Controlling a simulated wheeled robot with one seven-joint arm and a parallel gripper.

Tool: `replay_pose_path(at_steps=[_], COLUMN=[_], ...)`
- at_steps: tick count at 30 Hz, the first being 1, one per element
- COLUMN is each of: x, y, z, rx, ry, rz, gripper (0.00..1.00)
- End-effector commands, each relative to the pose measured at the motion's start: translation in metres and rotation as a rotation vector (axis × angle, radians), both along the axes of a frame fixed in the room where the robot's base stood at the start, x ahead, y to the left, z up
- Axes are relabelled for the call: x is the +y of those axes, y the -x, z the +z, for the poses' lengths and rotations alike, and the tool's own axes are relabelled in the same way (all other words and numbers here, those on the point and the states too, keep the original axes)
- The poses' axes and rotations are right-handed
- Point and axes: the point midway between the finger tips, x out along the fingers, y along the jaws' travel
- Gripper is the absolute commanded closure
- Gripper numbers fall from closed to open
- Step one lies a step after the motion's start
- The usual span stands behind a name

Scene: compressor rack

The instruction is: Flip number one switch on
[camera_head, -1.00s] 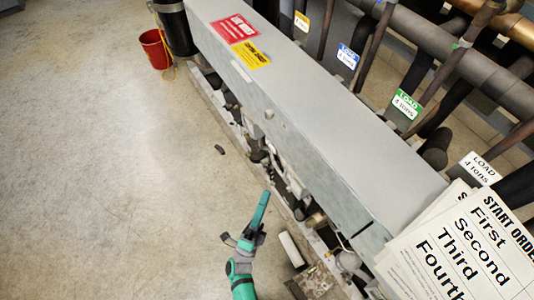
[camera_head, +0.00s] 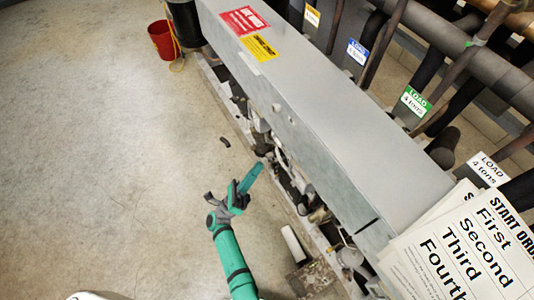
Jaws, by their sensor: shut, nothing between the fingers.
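The long grey box (camera_head: 330,125) of the compressor rack runs diagonally across the view. A small light knob-like part (camera_head: 276,107) shows on its near side face. I cannot tell which part is the number one switch; no number is readable on the side, which is seen steeply from above. My teal gripper (camera_head: 261,165) is shut and empty. It points up and right toward the lower side of the rack, left of the box. I cannot tell whether its tip touches anything.
Dark fittings and pipes (camera_head: 290,180) crowd below the box. A white start-order sheet (camera_head: 470,250) covers the lower right. A green load tag (camera_head: 415,101) hangs among pipes behind. A red bucket (camera_head: 161,41) stands at upper left. Open floor (camera_head: 90,150) lies left.

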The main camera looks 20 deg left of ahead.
Motion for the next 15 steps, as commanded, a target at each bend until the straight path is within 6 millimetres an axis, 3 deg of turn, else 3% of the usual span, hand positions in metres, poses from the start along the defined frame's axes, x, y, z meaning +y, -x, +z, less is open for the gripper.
replay_pose_path(at_steps=[15], x=[-0.032], y=[-0.047], z=[0.052], rx=[-0.002], ry=[0.000], rz=[-0.003], gripper=[1.00])
